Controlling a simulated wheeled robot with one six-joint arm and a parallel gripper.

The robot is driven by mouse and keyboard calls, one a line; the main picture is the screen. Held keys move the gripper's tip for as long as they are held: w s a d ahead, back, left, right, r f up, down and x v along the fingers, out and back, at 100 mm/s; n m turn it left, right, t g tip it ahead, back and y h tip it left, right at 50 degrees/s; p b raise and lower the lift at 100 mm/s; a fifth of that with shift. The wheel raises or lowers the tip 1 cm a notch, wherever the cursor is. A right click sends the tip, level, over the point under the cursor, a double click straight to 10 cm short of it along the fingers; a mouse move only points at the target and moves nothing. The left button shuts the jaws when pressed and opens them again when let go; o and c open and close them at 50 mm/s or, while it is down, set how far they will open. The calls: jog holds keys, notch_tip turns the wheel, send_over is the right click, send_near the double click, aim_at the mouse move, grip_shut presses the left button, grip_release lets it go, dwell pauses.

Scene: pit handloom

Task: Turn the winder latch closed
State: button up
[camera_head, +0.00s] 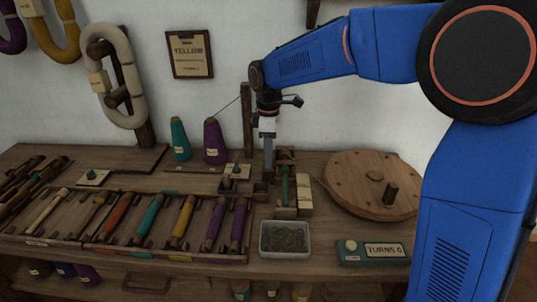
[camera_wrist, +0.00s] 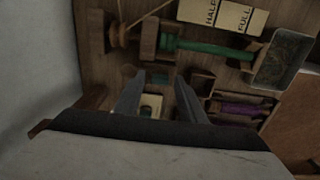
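The bobbin winder (camera_head: 285,157) stands on the bench with a green bobbin (camera_head: 285,186) lying in it. The bobbin also shows in the wrist view (camera_wrist: 215,50), beside a wooden end block (camera_wrist: 149,38). I cannot clearly pick out the latch or tell its position. My gripper (camera_head: 268,174) points down just left of the winder in the head view. In the wrist view my gripper (camera_wrist: 158,92) has its two fingers apart with nothing held. A small pale plate (camera_wrist: 151,104) shows between and beyond the fingers.
A metal tray (camera_head: 284,239) and a "TURNS" counter box (camera_head: 372,253) sit in front. A round wooden wheel (camera_head: 370,184) with a peg is at right. Purple (camera_head: 215,141) and teal (camera_head: 180,140) cones stand behind left. Racked bobbins (camera_head: 150,216) fill the left.

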grip_shut()
jog(key=shift+m, duration=0.4)
jog(key=m, duration=1.3)
jog(key=shift+m, duration=2)
jog(key=shift+r, duration=0.1)
